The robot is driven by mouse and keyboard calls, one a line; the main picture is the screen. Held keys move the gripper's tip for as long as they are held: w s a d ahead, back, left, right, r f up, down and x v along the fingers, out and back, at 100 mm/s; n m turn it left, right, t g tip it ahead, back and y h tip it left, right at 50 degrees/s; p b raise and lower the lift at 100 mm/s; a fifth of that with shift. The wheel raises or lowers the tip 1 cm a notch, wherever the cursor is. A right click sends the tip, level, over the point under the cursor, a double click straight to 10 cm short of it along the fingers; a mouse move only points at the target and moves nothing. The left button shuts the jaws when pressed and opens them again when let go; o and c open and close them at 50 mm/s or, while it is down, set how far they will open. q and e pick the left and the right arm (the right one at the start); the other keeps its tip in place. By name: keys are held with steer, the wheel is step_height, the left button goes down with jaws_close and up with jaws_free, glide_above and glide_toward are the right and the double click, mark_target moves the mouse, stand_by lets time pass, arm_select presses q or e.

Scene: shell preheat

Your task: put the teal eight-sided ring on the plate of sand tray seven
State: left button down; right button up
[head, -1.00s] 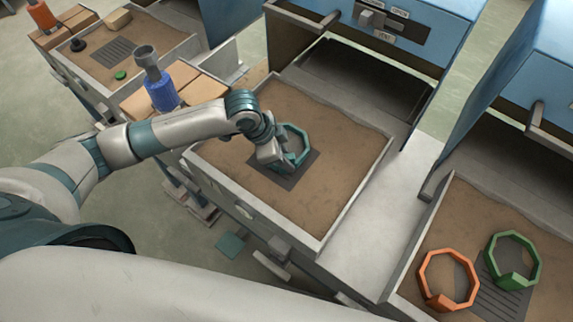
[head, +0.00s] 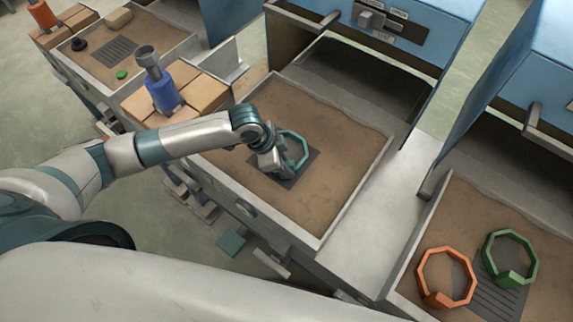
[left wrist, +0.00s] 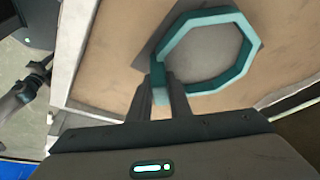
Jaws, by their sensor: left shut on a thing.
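The teal eight-sided ring (head: 304,152) is over the dark plate (head: 290,182) in the middle sand tray (head: 318,246). My left gripper (head: 280,160) is shut on the ring's near left side. The arm and gripper hide part of the plate. I cannot tell whether the ring touches the plate or hangs just above it. No tray number is readable. My right gripper is not in view.
An orange ring (head: 447,277) and a green ring (head: 511,258) lie in the right-hand sand tray. A blue bottle-like object (head: 163,92) stands on brown blocks left of the middle tray. A blue-fronted furnace (head: 420,20) stands behind it.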

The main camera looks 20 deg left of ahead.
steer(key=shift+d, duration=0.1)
arm_select(q)
steer(key=c, duration=1.6)
jaws_free()
steer(key=shift+c, duration=0.2)
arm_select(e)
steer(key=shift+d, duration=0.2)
arm_select(q)
steer(key=shift+r, duration=0.1)
